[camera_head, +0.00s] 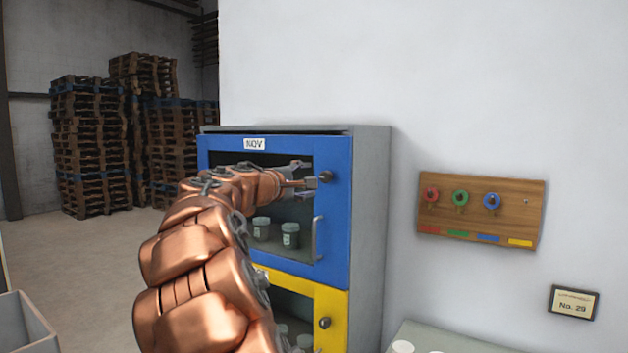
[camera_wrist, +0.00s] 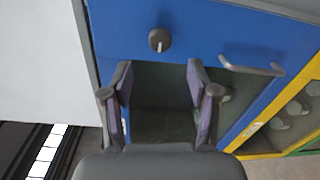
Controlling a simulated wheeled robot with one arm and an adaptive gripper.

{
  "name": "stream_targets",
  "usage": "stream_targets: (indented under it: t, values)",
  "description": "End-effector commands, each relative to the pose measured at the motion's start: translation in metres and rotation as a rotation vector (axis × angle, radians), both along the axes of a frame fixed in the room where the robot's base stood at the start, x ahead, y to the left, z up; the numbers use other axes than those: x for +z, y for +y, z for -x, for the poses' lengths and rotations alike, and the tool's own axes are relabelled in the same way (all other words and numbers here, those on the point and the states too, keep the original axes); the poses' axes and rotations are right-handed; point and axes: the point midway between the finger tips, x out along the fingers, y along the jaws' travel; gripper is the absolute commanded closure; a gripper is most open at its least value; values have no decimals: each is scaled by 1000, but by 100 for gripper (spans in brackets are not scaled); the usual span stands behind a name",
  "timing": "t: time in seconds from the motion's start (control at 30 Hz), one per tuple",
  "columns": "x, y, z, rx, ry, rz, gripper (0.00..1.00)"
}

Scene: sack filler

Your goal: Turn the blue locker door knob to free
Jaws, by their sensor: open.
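The blue locker door (camera_head: 333,220) is shut in its frame on the grey locker, with a window and a label at its top. Its dark round knob (camera_head: 326,177) sits near the door's upper right edge in the head view. In the wrist view the knob (camera_wrist: 159,40) shows a pale line on its face, roughly upright in the picture. My gripper (camera_head: 306,184) is close to the knob in the head view. In the wrist view my gripper (camera_wrist: 160,75) is open and empty, its fingertips apart and short of the knob, which is not between them.
A metal handle (camera_head: 318,238) is below the knob. A yellow door (camera_head: 333,315) with its own knob (camera_head: 324,323) is underneath. Jars (camera_head: 290,235) stand behind the blue door's window. A wooden board (camera_head: 480,211) with coloured ring tags hangs on the right wall.

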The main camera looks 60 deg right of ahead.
Motion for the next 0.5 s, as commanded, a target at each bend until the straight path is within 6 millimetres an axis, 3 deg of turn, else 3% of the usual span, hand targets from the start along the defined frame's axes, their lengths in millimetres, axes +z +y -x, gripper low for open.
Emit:
stream_targets:
  t: [0.2,0.5]
  values:
    - [2,26,0,3,1,1,40]
    - [2,34,0,3,0,0,40]
